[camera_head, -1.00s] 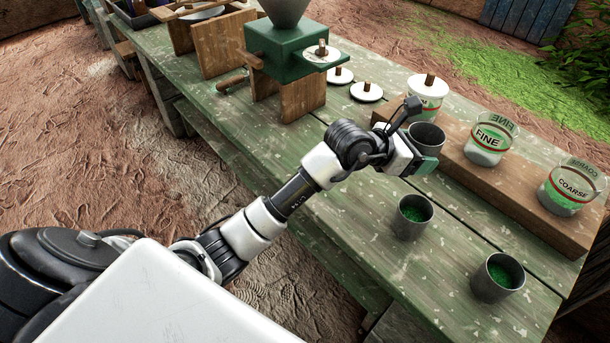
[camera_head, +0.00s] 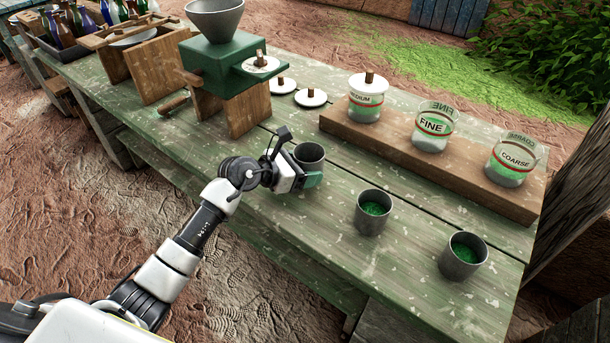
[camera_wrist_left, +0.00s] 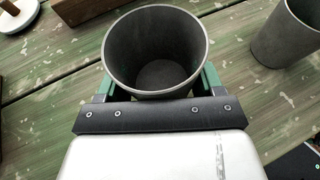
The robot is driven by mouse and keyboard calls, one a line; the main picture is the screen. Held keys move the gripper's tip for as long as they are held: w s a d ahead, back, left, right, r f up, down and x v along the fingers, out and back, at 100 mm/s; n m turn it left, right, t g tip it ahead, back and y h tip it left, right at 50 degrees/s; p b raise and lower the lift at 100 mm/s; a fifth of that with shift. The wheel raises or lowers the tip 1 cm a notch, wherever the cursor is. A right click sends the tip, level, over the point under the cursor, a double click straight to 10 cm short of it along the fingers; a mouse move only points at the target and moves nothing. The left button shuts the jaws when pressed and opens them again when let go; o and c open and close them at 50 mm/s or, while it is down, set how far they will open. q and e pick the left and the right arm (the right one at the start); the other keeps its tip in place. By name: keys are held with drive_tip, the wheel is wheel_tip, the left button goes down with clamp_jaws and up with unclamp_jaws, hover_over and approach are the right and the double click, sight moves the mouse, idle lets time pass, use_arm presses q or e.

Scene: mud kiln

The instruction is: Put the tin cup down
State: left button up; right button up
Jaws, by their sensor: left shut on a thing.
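The grey tin cup (camera_head: 309,154) is upright in my left gripper (camera_head: 312,176). In the left wrist view the cup (camera_wrist_left: 153,48) looks empty, and the green fingers are on both sides of it. The cup is at or just above the green table (camera_head: 270,240); I cannot tell whether its base touches. Two other tin cups stand to its right, the nearer-to-centre one (camera_head: 373,211) and the right one (camera_head: 462,256), both with green grains inside. My right gripper is not in view.
A wooden plank (camera_head: 400,155) behind holds jars marked medium (camera_head: 366,103), fine (camera_head: 433,130) and coarse (camera_head: 510,160). A green grinder (camera_head: 218,65) stands at the back left. White lids (camera_head: 311,97) lie beside it. The table front is bare left of the cups.

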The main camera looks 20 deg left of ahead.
use_arm(q)
drive_tip(key=shift+f, duration=1.15)
drive_tip(key=shift+f, duration=0.1)
drive_tip(key=o, duration=1)
drive_tip(key=v, duration=1.2)
drive_tip(key=shift+b, duration=0.4)
